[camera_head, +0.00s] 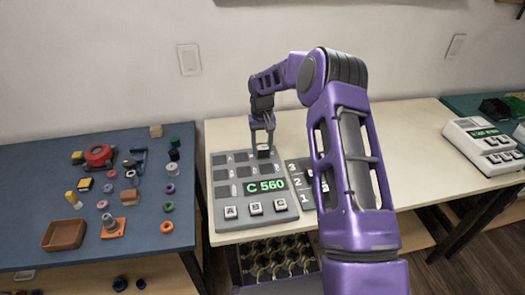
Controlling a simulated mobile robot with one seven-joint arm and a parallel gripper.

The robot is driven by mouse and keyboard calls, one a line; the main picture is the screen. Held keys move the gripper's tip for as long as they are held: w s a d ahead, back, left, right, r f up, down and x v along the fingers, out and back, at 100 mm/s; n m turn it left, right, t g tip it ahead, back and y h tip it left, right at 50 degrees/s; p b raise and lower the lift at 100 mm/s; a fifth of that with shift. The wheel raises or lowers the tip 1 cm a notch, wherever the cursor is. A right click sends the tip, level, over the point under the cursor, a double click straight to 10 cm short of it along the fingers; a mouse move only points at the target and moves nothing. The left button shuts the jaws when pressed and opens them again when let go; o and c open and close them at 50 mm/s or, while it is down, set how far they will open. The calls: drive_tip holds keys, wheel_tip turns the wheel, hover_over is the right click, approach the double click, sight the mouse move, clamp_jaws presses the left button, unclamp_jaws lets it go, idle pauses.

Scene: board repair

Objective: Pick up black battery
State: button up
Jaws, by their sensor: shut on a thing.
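My gripper (263,139) points down over the back right part of a grey board (205,203) with a green "C 560" display. It is shut on a small dark block with a pale top, the black battery (263,150). The battery is at the board's back right slot. I cannot tell whether it still touches the board. The fingers hide part of it.
A panel marked 1, 2, 3 (292,167) adjoins the board's right side, partly behind my arm. The blue table (30,168) at left holds a brown tray (64,236) and several small parts. A white device (490,150) stands at far right.

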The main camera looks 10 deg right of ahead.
clamp_jaws()
